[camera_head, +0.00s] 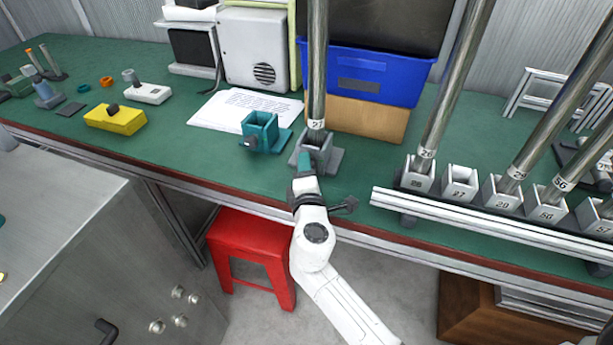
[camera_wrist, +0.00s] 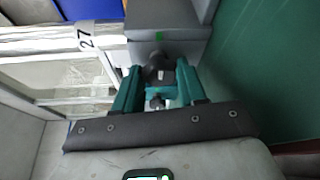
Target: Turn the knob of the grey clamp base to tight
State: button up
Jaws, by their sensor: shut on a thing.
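The grey clamp base (camera_head: 327,158) stands on the green bench near its front edge. A shiny metal tube (camera_head: 317,60) labelled 27 stands upright in it. In the wrist view the base's grey body (camera_wrist: 168,22) fills the top, with a small green mark (camera_wrist: 159,36) above a dark knob (camera_wrist: 157,66). My gripper (camera_head: 304,163) reaches the base from the front. In the wrist view its teal fingers (camera_wrist: 158,78) are shut on the knob, one on each side. A small pale mark shows on the knob, but its setting is hard to read.
A teal clamp base (camera_head: 261,131) stands close on the left, beside a paper sheet (camera_head: 240,108). A blue crate (camera_head: 365,75) on a cardboard box is behind. A white rail (camera_head: 480,225) with several numbered holders and tall tubes lies right. A red stool (camera_head: 251,245) is below the bench.

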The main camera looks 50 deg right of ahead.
dwell(0.3)
jog(key=shift+f, duration=0.1)
jog(key=o, duration=1.1)
jog(key=shift+c, duration=0.2)
jog(key=v, duration=1)
jog(key=shift+s+a, duration=0.3)
